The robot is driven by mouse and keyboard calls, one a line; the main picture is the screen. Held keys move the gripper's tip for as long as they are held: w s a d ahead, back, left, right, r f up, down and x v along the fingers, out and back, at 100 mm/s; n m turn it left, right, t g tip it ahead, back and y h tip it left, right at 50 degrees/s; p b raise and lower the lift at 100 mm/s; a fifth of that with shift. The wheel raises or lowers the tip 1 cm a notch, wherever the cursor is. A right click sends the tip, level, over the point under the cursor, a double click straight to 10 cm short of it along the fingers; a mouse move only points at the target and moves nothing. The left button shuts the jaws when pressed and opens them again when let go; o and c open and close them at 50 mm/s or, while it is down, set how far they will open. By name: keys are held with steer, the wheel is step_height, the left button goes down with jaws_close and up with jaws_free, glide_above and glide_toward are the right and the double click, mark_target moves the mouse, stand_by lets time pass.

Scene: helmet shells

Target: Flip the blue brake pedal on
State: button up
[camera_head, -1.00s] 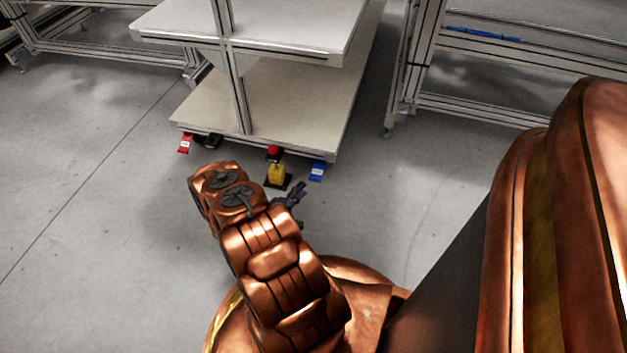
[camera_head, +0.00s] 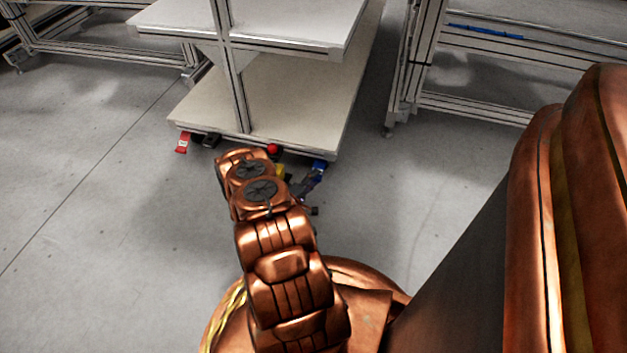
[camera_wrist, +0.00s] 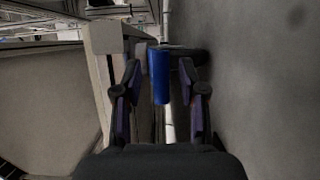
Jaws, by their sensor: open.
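The blue brake pedal (camera_head: 319,165) sits low at the right front corner of the wheeled cart. In the wrist view the blue pedal (camera_wrist: 160,77) lies ahead of my gripper, between its two fingers as seen from the wrist. My gripper (camera_wrist: 160,100) is open and empty, with a finger on each side of the pedal. In the head view my gripper (camera_head: 307,184) is just in front of the pedal and partly covers it. I cannot tell whether the fingers touch it.
A red button on a yellow base (camera_head: 274,150) stands at the middle front edge, partly hidden by my arm. The cart's lower shelf (camera_head: 290,110) overhangs the wheels. The floor to the right is clear.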

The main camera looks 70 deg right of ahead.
jaws_close()
stand_by(0.3)
stand_by(0.4)
